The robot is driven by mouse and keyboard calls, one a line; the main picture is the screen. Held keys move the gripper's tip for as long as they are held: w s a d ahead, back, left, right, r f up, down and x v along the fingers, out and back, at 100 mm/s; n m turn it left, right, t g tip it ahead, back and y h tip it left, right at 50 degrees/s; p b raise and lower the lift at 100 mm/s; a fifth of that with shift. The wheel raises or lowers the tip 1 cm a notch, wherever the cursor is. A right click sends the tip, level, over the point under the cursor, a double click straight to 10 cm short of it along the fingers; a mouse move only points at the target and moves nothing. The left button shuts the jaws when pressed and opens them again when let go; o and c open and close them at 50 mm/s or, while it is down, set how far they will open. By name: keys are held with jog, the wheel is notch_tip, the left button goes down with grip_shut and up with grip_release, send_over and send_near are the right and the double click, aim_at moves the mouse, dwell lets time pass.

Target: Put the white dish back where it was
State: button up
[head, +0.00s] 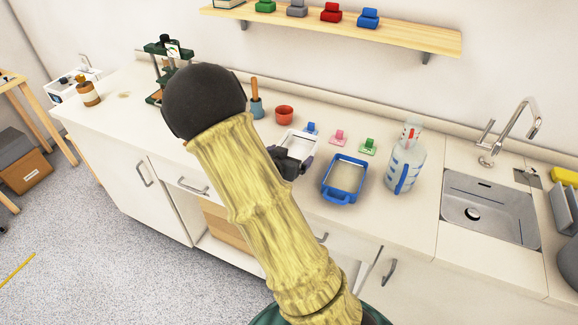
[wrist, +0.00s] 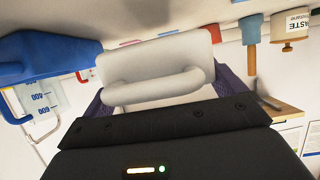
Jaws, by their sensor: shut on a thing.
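The white dish (head: 302,143) is over the counter in the head view, just left of the blue dish (head: 343,179). My gripper (head: 291,164) is at its near side and partly covers it. In the wrist view the white dish (wrist: 160,52) fills the middle, with its looped handle (wrist: 155,89) toward me. The purple fingers of my gripper (wrist: 158,98) are on both sides of the handle, shut on the dish. I cannot tell whether its underside touches the counter.
A blue clip (head: 311,128), a pink clip (head: 339,137) and a green clip (head: 368,146) stand behind the dishes.

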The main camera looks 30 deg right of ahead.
notch_tip(320, 180, down, 3)
jog(key=shift+f, duration=0.1)
jog(key=shift+w+f, duration=0.15)
jog(key=shift+f, duration=0.1)
jog(key=shift+a+f+b, duration=0.2)
jog(key=shift+a+b, duration=0.1)
jog(key=shift+b, duration=0.05)
jog(key=o, duration=0.9)
jog(key=shift+r, duration=0.1)
jog(key=shift+d, duration=0.4)
jog(key=shift+s+r, duration=0.2)
jog(key=shift+s, duration=0.05)
jog(key=p+v, duration=0.1)
jog(key=v, duration=1.1)
jog(key=shift+w+a, duration=0.1)
jog(key=shift+a, duration=0.05)
